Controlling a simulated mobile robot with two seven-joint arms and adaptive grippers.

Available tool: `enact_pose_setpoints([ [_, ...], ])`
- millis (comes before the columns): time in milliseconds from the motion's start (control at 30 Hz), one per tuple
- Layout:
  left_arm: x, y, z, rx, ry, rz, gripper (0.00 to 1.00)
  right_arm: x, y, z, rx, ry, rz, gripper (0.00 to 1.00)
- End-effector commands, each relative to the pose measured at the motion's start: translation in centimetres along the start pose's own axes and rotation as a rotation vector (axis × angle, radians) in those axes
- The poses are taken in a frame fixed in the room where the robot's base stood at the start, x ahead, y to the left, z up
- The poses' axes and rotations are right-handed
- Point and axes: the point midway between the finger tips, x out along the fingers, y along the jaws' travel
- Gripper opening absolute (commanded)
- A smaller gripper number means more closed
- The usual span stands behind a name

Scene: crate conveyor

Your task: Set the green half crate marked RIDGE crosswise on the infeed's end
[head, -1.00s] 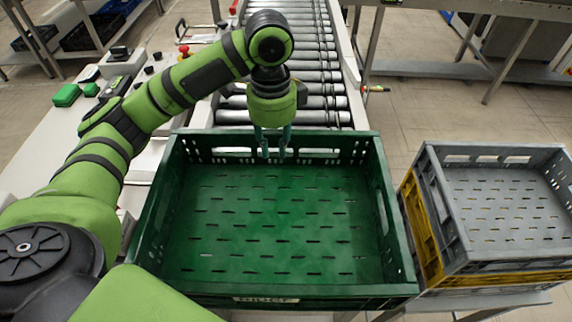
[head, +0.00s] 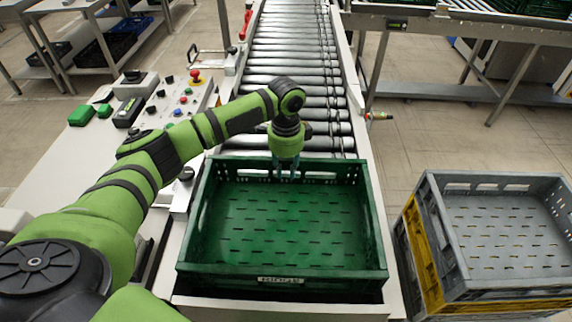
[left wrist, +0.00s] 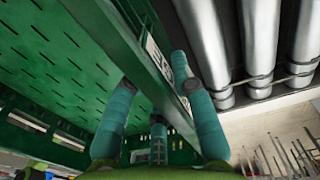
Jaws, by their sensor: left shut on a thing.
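The green half crate (head: 284,275) is empty, with its long side across the near end of the roller infeed (head: 296,70). A small white label (head: 281,281) sits on its near wall, its letters too small to read surely. My left gripper (head: 286,172) is shut on the middle of the crate's far wall. In the left wrist view its fingers (left wrist: 152,70) straddle that wall (left wrist: 128,40), with a partly hidden label on the outer face and rollers (left wrist: 225,45) beyond. Whether the crate's bottom touches the infeed is hidden. My right gripper is not in view.
A grey crate (head: 447,225) on a yellow crate (head: 418,250) stands close at the right. A control panel (head: 165,115) with buttons lies left of the infeed. Another conveyor (head: 430,22) runs at the back right. The infeed's rollers beyond the crate are clear.

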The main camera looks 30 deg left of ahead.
Motion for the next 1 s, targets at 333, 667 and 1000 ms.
enact_pose_setpoints([
  [333, 0.3, 0.0, -0.1, 0.001, 0.003, 0.000, 0.00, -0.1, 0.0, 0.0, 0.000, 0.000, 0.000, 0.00],
  [667, 0.6, 0.0, 0.0, 0.000, 0.001, -0.001, 0.48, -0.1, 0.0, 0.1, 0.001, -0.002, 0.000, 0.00],
  [1000, -1.2, -0.1, -0.1, 0.002, 0.005, -0.004, 0.48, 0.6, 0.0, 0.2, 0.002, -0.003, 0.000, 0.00],
])
